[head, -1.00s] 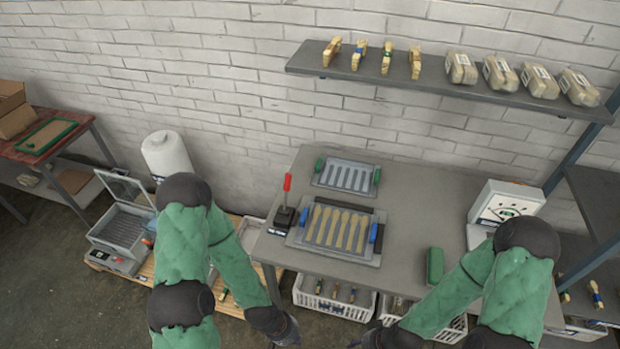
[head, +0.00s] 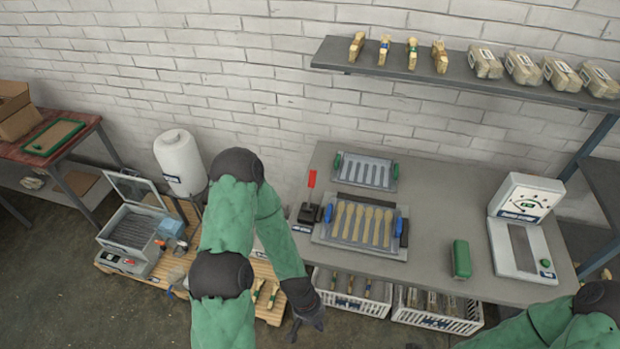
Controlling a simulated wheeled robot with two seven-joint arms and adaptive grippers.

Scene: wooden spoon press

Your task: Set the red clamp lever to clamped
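The red clamp lever (head: 311,180) stands roughly upright on its small dark base (head: 308,213), at the left front part of the grey table. The base is just left of a grey press mould (head: 345,246) that holds several wooden spoon shapes and has blue grips at its sides. My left gripper (head: 308,328) hangs below the table's front left edge, clear of the lever. Its fingers look spread, with nothing seen between them. My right arm enters at the bottom right corner, and its gripper is cut off by the bottom edge.
A second mould (head: 366,172) with green grips lies behind. A green block (head: 461,259) and a white scale (head: 525,225) stand to the right. White crates (head: 437,312) sit under the table. A shelf (head: 455,72) hangs above.

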